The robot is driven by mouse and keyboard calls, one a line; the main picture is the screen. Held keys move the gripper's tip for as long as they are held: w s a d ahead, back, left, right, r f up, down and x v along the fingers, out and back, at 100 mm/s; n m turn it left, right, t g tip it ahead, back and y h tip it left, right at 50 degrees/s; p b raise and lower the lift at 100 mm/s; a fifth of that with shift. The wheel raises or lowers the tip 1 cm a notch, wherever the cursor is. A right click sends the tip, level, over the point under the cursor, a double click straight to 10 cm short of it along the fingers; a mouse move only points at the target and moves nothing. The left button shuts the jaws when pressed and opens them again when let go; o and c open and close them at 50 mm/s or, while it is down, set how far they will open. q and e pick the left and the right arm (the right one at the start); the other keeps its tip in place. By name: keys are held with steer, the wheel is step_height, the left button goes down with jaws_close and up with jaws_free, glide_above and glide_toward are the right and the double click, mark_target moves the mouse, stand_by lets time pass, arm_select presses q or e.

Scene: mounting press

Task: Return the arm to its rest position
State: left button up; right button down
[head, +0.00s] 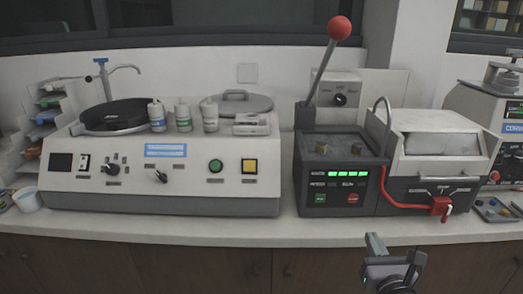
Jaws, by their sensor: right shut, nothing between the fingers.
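My right gripper (393,262) is low in the head view, right of the middle, in front of the counter's front edge. It is shut and empty, and it is apart from the machines. The mounting press (340,182) stands behind it on the counter, with a lit green bar display. Its lever (322,72) with a red ball (339,28) points up and leans a little right. My left gripper is not in view.
A wide polishing machine (160,200) with several bottles stands left. A grey lidded unit (435,165) with a red hose and valve (440,207) adjoins the press. A tray of small parts (495,210) lies far right. The counter's front strip (270,232) is clear.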

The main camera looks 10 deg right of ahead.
steer(key=s+a+f+m+g+y, duration=0.3)
steer(key=s+a+f+m, duration=0.4)
steer(key=m, duration=0.8)
steer(key=s+a+f+m+g+y, duration=0.3)
steer(key=s+a+f+m, duration=0.4)
steer(key=s+f+m, duration=0.4)
step_height(320, 180, down, 2)
steer(key=m+g, duration=0.1)
steer(key=m, duration=0.4)
stand_by(1.9)
